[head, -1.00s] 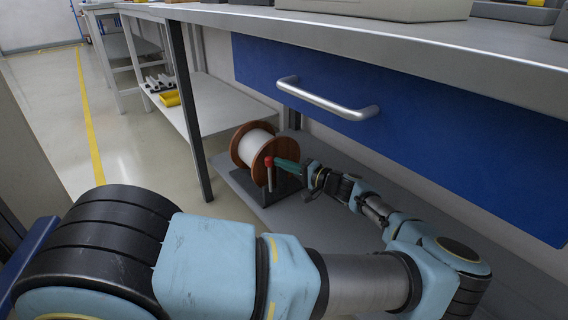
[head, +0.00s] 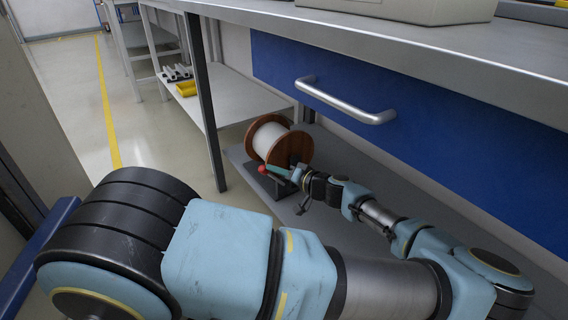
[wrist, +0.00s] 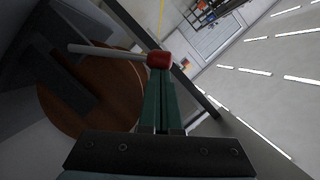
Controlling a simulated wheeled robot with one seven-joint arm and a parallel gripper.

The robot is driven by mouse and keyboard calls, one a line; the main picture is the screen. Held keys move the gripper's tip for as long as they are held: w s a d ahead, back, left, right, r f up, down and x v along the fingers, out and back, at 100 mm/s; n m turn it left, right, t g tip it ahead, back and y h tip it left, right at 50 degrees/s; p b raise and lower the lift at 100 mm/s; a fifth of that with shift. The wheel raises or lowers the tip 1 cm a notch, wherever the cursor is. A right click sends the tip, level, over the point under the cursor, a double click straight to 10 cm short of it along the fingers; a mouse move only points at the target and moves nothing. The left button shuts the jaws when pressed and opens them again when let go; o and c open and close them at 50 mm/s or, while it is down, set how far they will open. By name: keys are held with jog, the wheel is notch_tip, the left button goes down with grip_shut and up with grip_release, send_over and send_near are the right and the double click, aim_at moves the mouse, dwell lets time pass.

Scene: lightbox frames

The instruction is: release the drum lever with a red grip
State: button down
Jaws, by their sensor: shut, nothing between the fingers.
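The cable drum (head: 300,148) has brown wooden flanges and a white winding. It stands on a dark base on the low shelf, and a brown flange (wrist: 90,105) fills the left of the wrist view. The lever's red grip (head: 262,169) is at the drum's front, low and left; the lever leans well over. In the wrist view the red grip (wrist: 158,60) ends a pale lever rod (wrist: 105,51). My gripper (head: 272,171) has green fingers, shut and empty. In the wrist view its fingertips (wrist: 160,76) are right at the red grip, apparently touching it.
A workbench with a blue drawer (head: 420,120) and its metal handle (head: 345,104) overhangs the shelf. A dark table leg (head: 207,120) stands left of the drum. Yellow and grey parts (head: 182,82) lie on a further shelf. Bare shelf lies before the drum.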

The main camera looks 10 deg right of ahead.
jog(key=shift+s+a+f+n+h+b, duration=0.25)
jog(key=shift+s+a+f+n+b, duration=0.3)
jog(key=shift+a+f, duration=0.3)
jog(key=shift+s+a+f+n+h+b, duration=0.2)
jog(key=shift+s+a+f+n+h, duration=0.1)
jog(key=shift+a+f+n, duration=0.55)
jog(key=shift+a+r, duration=0.1)
jog(key=shift+a, duration=0.05)
